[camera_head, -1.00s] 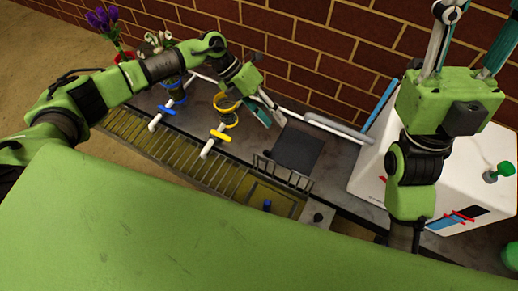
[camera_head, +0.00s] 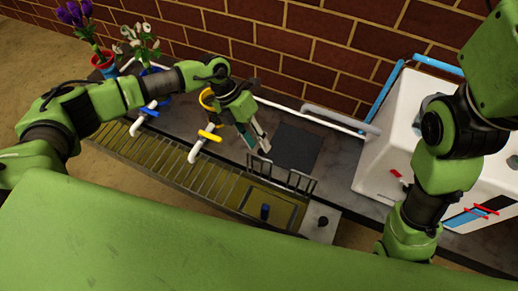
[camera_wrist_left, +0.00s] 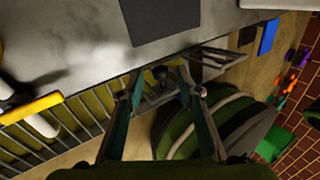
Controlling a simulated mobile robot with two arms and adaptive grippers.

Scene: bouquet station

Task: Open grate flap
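The grate flap (camera_head: 254,196) is a framed panel at the right end of the long metal grate in the head view. It lies flat and looks shut, with a small blue knob (camera_head: 265,211) on it. My left gripper (camera_head: 257,143) is above the counter behind the flap, fingers pointing down and apart from the knob. In the left wrist view its two fingers are spread with nothing between them; a dark round knob (camera_wrist_left: 160,72) shows beyond, between the fingertips. My right arm is at the right; its gripper is outside the view.
A yellow-handled tap (camera_head: 210,136) and a blue-handled tap (camera_head: 148,111) stand left. A white box (camera_head: 400,130) stands right, and flower pots (camera_head: 104,62) stand at back left.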

